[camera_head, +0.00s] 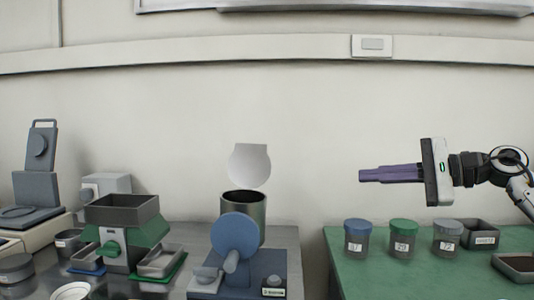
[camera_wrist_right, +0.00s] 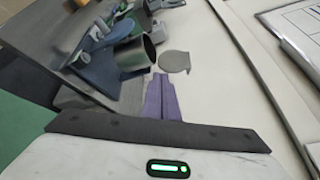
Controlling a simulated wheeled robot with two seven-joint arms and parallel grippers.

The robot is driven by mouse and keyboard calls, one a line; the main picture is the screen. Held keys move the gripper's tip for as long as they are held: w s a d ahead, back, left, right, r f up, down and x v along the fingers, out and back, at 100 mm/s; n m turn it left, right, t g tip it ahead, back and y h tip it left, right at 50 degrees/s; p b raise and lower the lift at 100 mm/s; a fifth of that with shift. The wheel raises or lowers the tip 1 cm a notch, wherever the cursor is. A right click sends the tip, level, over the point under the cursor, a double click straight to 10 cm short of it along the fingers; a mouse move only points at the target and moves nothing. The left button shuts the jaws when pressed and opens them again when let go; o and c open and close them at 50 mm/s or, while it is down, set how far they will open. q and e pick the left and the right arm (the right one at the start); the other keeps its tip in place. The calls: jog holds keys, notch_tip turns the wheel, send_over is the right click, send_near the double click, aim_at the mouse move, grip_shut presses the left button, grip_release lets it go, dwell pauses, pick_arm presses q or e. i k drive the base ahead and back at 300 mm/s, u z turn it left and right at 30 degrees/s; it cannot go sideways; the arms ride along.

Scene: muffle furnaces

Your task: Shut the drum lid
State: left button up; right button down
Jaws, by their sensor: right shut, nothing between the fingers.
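The drum (camera_head: 243,207) is a grey metal cylinder with an open dark mouth, standing on a blue-grey machine on the middle bench. Its lid (camera_head: 249,164), a pale grey disc with a flat top edge, stands raised above the mouth. In the right wrist view the drum (camera_wrist_right: 138,56) lies left of the lid (camera_wrist_right: 174,62). My right gripper (camera_head: 361,175) has purple fingers, shut and empty. It points left in the air, well right of the lid, at about its height. In the wrist view its fingertips (camera_wrist_right: 161,77) appear just below the lid, apart from it. My left gripper is out of view.
A blue disc with a handle (camera_head: 235,236) fronts the drum. Jars with blue (camera_head: 357,236), green (camera_head: 403,238) and grey (camera_head: 447,237) lids stand on the green bench. A green hopper device (camera_head: 123,234) stands left. Air between gripper and lid is clear.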

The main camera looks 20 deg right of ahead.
aim_at(249, 166)
jog(key=i, duration=1.05)
